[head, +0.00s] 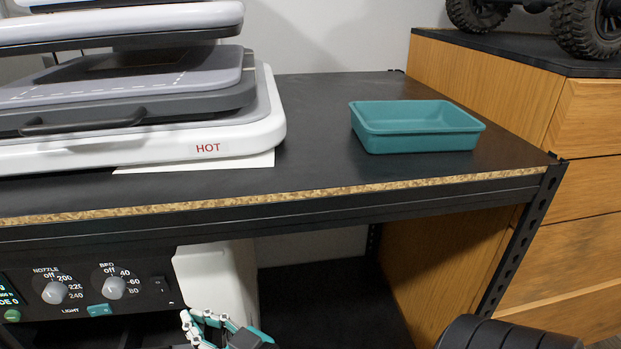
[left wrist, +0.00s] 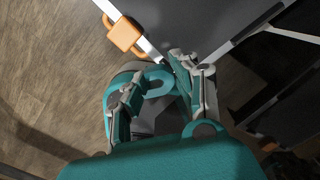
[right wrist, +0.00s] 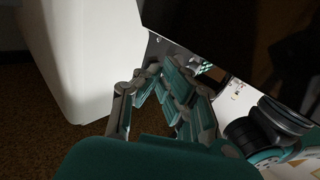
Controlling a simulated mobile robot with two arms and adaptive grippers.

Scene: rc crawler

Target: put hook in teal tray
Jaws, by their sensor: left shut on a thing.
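The teal tray (head: 418,141), a shallow open box, sits upright on the right part of the black benchtop and looks empty. An orange piece with curled ends (left wrist: 125,34) shows beyond the left fingertips in the left wrist view; it looks like the hook. My left gripper (left wrist: 160,68) is out of the head view. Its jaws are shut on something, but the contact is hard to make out. My right gripper (head: 208,318) is low at the bottom of the head view, below the bench edge and apart from the tray. Its fingers (right wrist: 158,70) show no held thing.
A white heat press marked HOT (head: 240,146) fills the left of the bench (head: 320,120). A control panel (head: 90,290) with knobs is below. A wooden drawer cabinet (head: 490,90) stands close right of the tray. The benchtop between press and tray is clear.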

